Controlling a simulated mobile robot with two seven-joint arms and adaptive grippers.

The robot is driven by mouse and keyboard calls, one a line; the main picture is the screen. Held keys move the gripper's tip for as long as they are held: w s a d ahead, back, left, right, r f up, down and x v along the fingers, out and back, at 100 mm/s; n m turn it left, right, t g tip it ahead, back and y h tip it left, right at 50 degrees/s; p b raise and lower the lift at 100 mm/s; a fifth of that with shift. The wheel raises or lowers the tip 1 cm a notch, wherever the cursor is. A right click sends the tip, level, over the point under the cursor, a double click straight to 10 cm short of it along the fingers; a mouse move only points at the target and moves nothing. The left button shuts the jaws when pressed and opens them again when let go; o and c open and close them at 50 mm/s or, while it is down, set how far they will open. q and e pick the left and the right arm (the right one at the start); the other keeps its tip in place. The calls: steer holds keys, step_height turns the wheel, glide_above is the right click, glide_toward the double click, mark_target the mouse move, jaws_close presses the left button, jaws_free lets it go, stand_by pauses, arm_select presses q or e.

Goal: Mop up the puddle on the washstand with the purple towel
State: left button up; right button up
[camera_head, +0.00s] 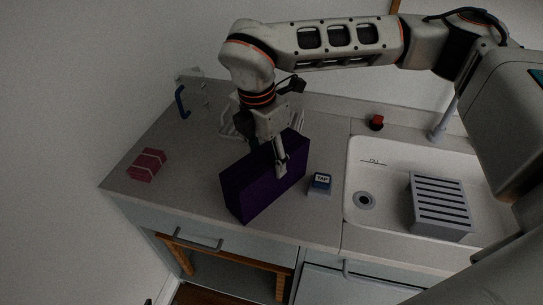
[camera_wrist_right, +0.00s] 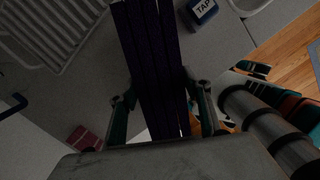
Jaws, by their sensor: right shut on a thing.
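The purple towel (camera_head: 262,186) looks like a thick upright slab over the washstand counter, left of the sink. Its lower edge is at or just above the counter; I cannot tell whether it touches. My right gripper (camera_head: 268,158) comes down from above and is shut on the towel's upper part, one finger on each face. In the wrist view the towel (camera_wrist_right: 156,62) runs between the fingers of my right gripper (camera_wrist_right: 163,97). I cannot make out the puddle; the towel hides part of the washstand (camera_head: 145,198). My left gripper is not in view.
A blue-and-white TAP block (camera_head: 320,183) stands close right of the towel. The sink (camera_head: 357,222) holds a grey slatted box (camera_head: 440,205). A dark red block (camera_head: 147,165) lies at left, a white rack (camera_head: 229,124) behind the towel. A red-topped knob (camera_head: 376,122) is behind the sink.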

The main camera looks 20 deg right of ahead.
steer(key=shift+a, duration=0.45)
steer(key=shift+a+b, duration=0.3)
steer(key=shift+a, duration=0.55)
steer(key=shift+d, duration=0.15)
steer(key=shift+d, duration=0.9)
steer(key=shift+d, duration=1)
steer(key=shift+a, duration=0.2)
